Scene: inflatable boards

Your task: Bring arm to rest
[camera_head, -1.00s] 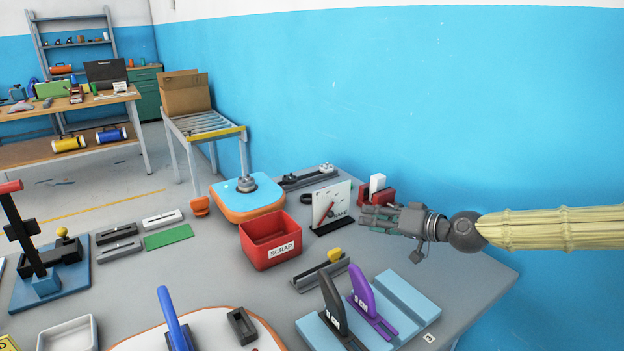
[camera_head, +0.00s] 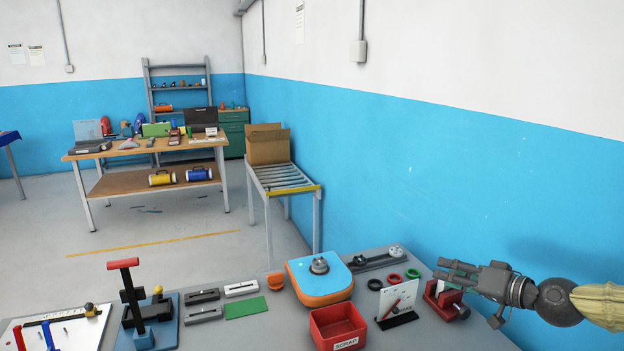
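My gripper (camera_head: 458,272) is at the right of the view, at the end of my arm, which comes in from the right edge. Its dark grey fingers point left, stretched out with gaps between them, and nothing shows in them. It hangs over the right back part of the grey workbench (camera_head: 262,332), in front of the blue wall. A red holder (camera_head: 432,296) stands on the bench just below the fingers, partly hidden by the hand; I cannot tell the exact gap between them.
A white card stand (camera_head: 397,298), a red SCRAP bin (camera_head: 338,328) and an orange-and-blue board (camera_head: 320,282) stand left of my gripper. A press with a red handle (camera_head: 130,300) is at the left. A roller conveyor (camera_head: 284,178) with a cardboard box (camera_head: 267,146) stands behind the bench.

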